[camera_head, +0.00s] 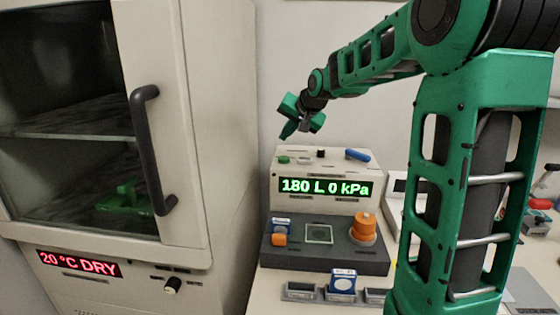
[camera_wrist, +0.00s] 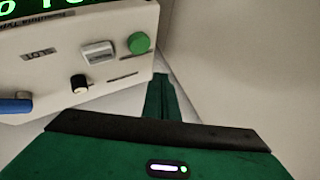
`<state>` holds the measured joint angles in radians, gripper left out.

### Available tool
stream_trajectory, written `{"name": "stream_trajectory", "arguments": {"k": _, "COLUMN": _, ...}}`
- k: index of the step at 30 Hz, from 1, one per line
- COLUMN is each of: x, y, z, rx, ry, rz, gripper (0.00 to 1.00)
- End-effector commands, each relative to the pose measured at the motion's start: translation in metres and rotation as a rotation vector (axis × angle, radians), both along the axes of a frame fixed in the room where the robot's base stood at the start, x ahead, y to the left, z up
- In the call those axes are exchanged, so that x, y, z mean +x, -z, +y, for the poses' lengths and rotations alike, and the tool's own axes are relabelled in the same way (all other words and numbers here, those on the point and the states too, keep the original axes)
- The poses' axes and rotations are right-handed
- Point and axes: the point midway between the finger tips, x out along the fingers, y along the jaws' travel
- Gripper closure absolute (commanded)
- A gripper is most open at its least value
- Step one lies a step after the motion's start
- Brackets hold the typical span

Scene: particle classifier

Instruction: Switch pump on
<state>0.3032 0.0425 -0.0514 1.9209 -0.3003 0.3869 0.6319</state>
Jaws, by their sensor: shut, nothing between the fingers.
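The particle classifier (camera_head: 290,187) is a beige box with a green display (camera_head: 326,187) reading "180 L 0 kPa". On its top are a green round button (camera_head: 284,159), a pale rectangular switch (camera_head: 304,161), a black knob (camera_head: 321,153) and a blue lever (camera_head: 358,155). The wrist view also shows the green button (camera_wrist: 139,43), pale switch (camera_wrist: 98,52), black knob (camera_wrist: 79,84) and blue lever (camera_wrist: 15,105). My green gripper (camera_head: 286,134) is shut and empty, above and apart from the green button.
A drying oven (camera_head: 222,130) with a black handle (camera_head: 150,150) stands at left; its display (camera_head: 80,263) reads "20 °C DRY". In front of the classifier is a dark platform (camera_head: 290,257) with an orange stack (camera_head: 363,228). A small blue-white box (camera_head: 343,280) stands nearer.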

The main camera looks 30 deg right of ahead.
Motion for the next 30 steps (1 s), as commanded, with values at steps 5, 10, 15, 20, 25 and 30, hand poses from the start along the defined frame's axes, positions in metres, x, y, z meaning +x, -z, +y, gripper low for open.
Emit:
{"name": "stream_trajectory", "arguments": {"k": 5, "x": 0.0, "y": 0.023, "z": 0.0, "rx": 0.0, "ry": -0.001, "rz": 0.002, "gripper": 1.0}}
{"name": "stream_trajectory", "arguments": {"k": 10, "x": 0.0, "y": 0.036, "z": 0.0, "rx": 0.0, "ry": -0.001, "rz": 0.001, "gripper": 1.0}}
{"name": "stream_trajectory", "arguments": {"k": 15, "x": 0.0, "y": 0.043, "z": 0.0, "rx": -0.001, "ry": -0.001, "rz": 0.0, "gripper": 1.0}}
{"name": "stream_trajectory", "arguments": {"k": 20, "x": 0.0, "y": 0.044, "z": 0.0, "rx": -0.001, "ry": -0.001, "rz": 0.0, "gripper": 1.0}}
{"name": "stream_trajectory", "arguments": {"k": 25, "x": 0.0, "y": 0.043, "z": 0.0, "rx": -0.001, "ry": -0.001, "rz": 0.0, "gripper": 1.0}}
{"name": "stream_trajectory", "arguments": {"k": 30, "x": 0.0, "y": 0.043, "z": 0.0, "rx": -0.001, "ry": -0.001, "rz": 0.0, "gripper": 1.0}}
